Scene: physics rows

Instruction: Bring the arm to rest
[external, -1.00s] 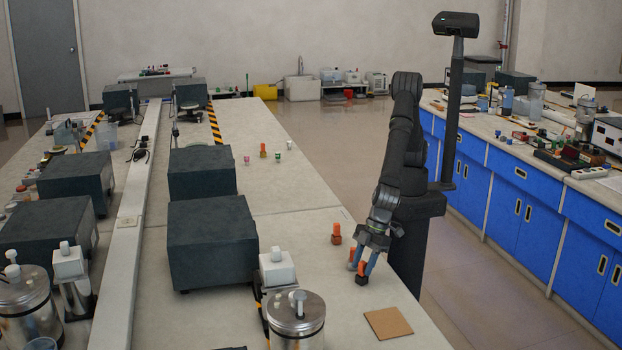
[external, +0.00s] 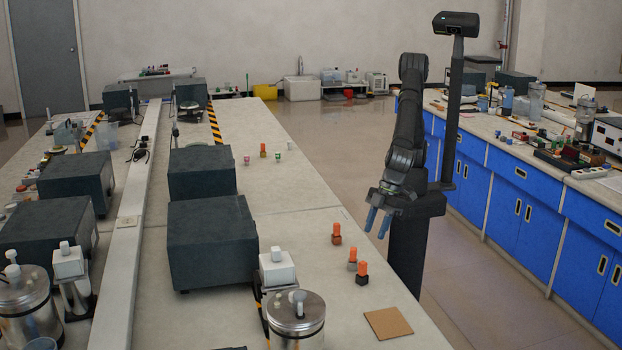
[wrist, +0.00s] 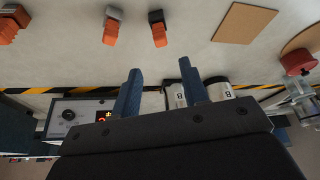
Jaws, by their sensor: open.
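My gripper (external: 378,223) is open and empty, raised above the right edge of the bench in the external view. Its two blue fingers also show in the wrist view (wrist: 160,82), spread apart with nothing between them. Several small orange-topped pieces stand on the bench to its lower left: one with a brown base (external: 336,236), one with a pale base (external: 352,262) and one with a black base (external: 362,276). In the wrist view the black-based piece (wrist: 158,30) and the grey-based piece (wrist: 112,28) lie beyond the fingers, apart from them.
A flat brown square (external: 388,323) lies near the bench's front right. A dark box (external: 212,245) and a metal canister (external: 297,318) stand to the left. More small pieces (external: 264,152) stand farther back. Blue cabinets (external: 510,190) line the right, across an open floor.

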